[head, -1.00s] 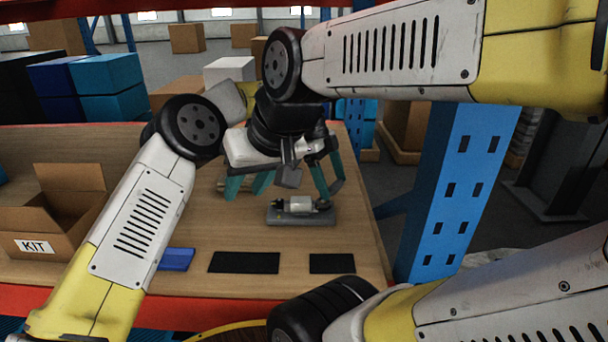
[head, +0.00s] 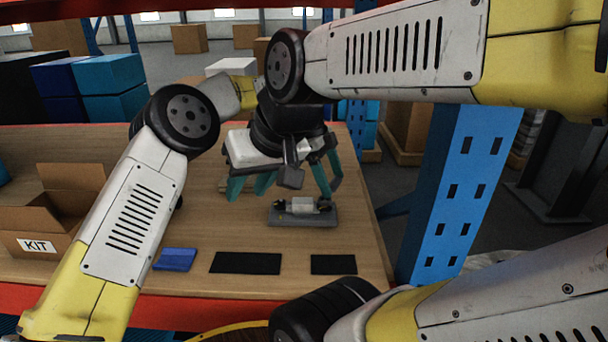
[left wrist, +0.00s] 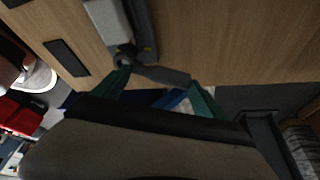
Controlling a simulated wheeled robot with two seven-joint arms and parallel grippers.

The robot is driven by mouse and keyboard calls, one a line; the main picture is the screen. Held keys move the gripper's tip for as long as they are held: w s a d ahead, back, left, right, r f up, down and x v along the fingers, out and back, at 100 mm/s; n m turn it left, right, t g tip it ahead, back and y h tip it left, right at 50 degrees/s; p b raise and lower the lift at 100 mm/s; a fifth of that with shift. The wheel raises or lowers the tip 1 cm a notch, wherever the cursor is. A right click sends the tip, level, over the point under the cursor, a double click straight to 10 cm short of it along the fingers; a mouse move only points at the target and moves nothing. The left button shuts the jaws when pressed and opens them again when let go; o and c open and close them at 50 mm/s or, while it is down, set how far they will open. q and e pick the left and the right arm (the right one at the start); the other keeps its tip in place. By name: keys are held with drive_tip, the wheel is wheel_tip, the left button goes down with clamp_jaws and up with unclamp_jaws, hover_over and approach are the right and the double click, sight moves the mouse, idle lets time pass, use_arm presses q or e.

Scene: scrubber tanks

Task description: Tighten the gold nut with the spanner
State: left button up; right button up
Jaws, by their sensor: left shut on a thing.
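The spanner's far end is at the edge of the fixture (left wrist: 110,22). I cannot make out the gold nut; the spanner head or the fingers may hide it.
An open KIT box (head: 48,225) stands at the left of the wooden table. A blue block (head: 176,259) and dark mats (head: 245,263) (head: 333,264) lie along the front. A blue rack post (head: 455,180) rises at the right. My arms cross close together above the table.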

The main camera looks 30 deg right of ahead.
use_arm(q)
drive_tip(key=shift+r, duration=0.35)
drive_tip(key=shift+r, duration=0.1)
drive_tip(key=shift+r, duration=0.7)
